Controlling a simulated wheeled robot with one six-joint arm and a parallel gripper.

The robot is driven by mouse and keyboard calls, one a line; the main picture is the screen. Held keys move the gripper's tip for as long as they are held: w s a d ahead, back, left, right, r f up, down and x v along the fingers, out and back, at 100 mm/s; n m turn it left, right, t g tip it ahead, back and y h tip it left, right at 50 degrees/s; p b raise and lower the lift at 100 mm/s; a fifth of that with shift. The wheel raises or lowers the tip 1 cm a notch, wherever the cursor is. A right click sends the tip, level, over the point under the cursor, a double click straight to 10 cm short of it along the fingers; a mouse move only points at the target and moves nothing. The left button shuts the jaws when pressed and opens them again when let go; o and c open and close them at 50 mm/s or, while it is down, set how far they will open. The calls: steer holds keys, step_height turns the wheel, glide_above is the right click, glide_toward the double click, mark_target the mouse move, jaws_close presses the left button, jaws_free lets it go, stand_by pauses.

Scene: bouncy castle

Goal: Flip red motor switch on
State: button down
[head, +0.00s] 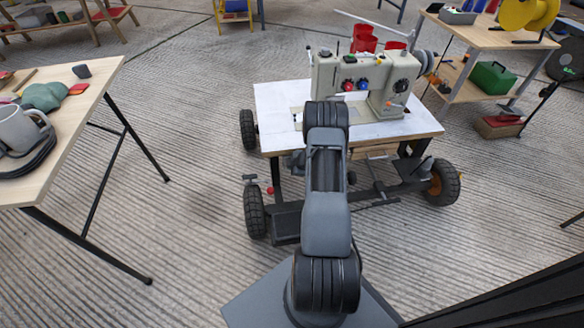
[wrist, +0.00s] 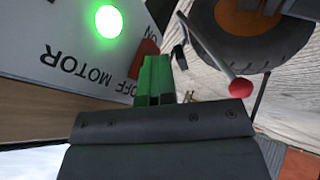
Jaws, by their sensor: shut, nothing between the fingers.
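In the wrist view, the red motor switch (wrist: 146,50) sits at the edge of a pale panel (wrist: 50,40) with upside-down lettering reading OFF and MOTOR. A round green lamp (wrist: 108,21) on the panel is lit. My gripper (wrist: 156,62) has green fingers, shut and empty, with tips beside the red switch and partly covering it. I cannot tell whether they touch it. In the head view, my arm hides the gripper and switch in front of the sewing machine (head: 335,78) on its wheeled cart (head: 275,98).
In the wrist view, a lever with a red ball (wrist: 240,88) and a wheel (wrist: 250,35) lie right of my fingers. In the head view, a table with a mug (head: 18,128) stands left and a bench with a green box (head: 492,78) stands right.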

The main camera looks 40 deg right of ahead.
steer(key=shift+w+r, duration=0.1)
steer(key=shift+r, duration=0.3)
steer(key=s+a+f+p+v, duration=0.1)
steer(key=p+v, duration=0.3)
steer(key=v, duration=0.8)
steer(key=shift+s+a, duration=0.4)
steer(key=shift+s, duration=0.1)
